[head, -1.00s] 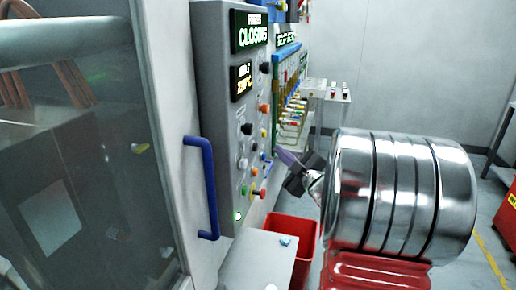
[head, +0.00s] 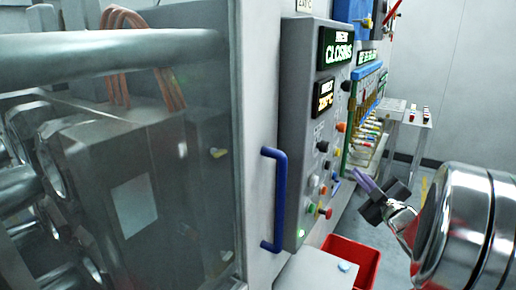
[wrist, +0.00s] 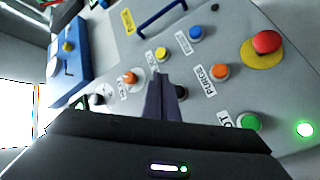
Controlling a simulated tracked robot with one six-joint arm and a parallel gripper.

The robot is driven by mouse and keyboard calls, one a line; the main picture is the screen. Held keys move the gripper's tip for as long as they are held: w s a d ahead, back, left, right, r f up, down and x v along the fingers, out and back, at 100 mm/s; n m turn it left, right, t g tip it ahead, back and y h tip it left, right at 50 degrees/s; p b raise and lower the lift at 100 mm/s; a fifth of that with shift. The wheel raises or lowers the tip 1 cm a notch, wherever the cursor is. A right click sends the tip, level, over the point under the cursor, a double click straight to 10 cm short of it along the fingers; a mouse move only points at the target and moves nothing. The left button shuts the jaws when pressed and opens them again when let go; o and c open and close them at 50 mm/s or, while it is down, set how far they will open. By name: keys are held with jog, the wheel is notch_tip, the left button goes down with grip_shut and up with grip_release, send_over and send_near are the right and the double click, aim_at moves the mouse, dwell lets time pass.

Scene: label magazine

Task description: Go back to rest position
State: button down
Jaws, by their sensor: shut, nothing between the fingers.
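My gripper (head: 366,184) is in the head view at the right, beside the lower part of the control panel (head: 309,130). Its fingers are together with nothing between them. In the wrist view, the shut fingers (wrist: 164,82) point toward the panel's buttons, apparently just short of the face, though the gap is hard to judge. An orange button (wrist: 133,77) and a yellow button (wrist: 162,54) show beside and beyond the fingertips. A red button on a yellow base (wrist: 267,42) and a green button (wrist: 249,122) are to the right. The panel's screen (head: 337,45) reads "CLOSING".
A machine with a clear door (head: 130,150) and blue handle (head: 273,200) fills the left. A red bin (head: 362,262) stands below the panel. A rack with colored parts (head: 366,125) and a small stand (head: 410,130) are behind. Open floor shows at the right.

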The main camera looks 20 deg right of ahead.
jog(key=s+d+f+m+g+h, duration=0.3)
jog(key=s+f+m+g, duration=0.1)
jog(key=f, duration=0.2)
jog(key=s+d+f+m+g+h, duration=0.2)
jog(key=s+d+f+m+g, duration=0.15)
jog(key=f, duration=0.25)
jog(key=s+a+f+m+g, duration=0.2)
jog(key=s+a+m+g, duration=0.1)
jog(key=g, duration=0.1)
jog(key=s+a+r+y, duration=0.2)
jog(key=s+a, duration=0.2)
jog(key=a, duration=0.9)
jog(key=s+a+r+n+g+y, duration=0.1)
jog(key=s+a+r+y, duration=0.1)
jog(key=a, duration=1.2)
jog(key=s+a+r+n+y, duration=0.1)
jog(key=s+a, duration=0.4)
jog(key=a, duration=0.8)
jog(key=r+y, duration=0.1)
jog(key=y, duration=0.1)
jog(key=shift+s+a+y, duration=0.3)
jog(key=shift+s+a, duration=0.05)
